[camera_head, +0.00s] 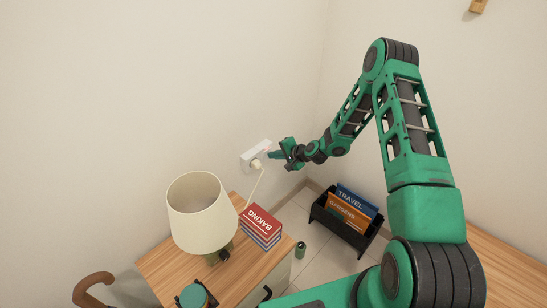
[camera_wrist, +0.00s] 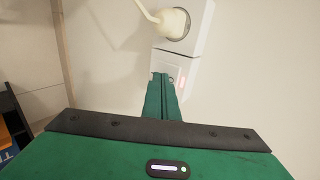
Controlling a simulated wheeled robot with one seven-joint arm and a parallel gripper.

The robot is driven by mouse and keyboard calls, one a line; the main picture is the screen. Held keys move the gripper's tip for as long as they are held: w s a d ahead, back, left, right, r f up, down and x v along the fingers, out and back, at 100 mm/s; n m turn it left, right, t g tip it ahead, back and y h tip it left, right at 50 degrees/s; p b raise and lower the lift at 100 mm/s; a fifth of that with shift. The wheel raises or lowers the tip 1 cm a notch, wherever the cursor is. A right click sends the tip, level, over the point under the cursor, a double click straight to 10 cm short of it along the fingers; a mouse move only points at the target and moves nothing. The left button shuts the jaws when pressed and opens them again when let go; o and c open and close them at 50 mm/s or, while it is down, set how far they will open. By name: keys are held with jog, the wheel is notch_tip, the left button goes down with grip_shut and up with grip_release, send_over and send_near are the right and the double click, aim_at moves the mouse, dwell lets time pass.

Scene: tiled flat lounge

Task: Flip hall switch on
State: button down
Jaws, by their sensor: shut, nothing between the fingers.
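A white wall unit (camera_head: 249,155) is fixed to the wall near the corner, above the cabinet. It holds a socket with a cream plug (camera_wrist: 170,22) and a switch section (camera_wrist: 178,66) with a small reddish mark. My gripper (camera_head: 272,155) reaches in from the right and is shut and empty. In the wrist view my green fingertips (camera_wrist: 162,80) overlap the lower edge of the switch section. I cannot tell whether they touch it. They partly hide the switch, and its position is unclear.
A lamp (camera_head: 202,210), red books (camera_head: 261,226) and a green-lidded jar (camera_head: 193,297) stand on the wooden cabinet (camera_head: 160,266). The plug's cord hangs down behind them. A black magazine rack (camera_head: 338,222) and a small dark can (camera_head: 300,249) stand on the tiled floor.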

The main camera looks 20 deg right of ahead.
jog(key=shift+s, duration=0.1)
jog(key=s+d+r, duration=0.4)
jog(key=s+d, duration=0.2)
jog(key=s, duration=0.4)
jog(key=shift+s+d+r, duration=0.3)
jog(key=shift+s+d, duration=0.05)
jog(key=shift+r, duration=0.1)
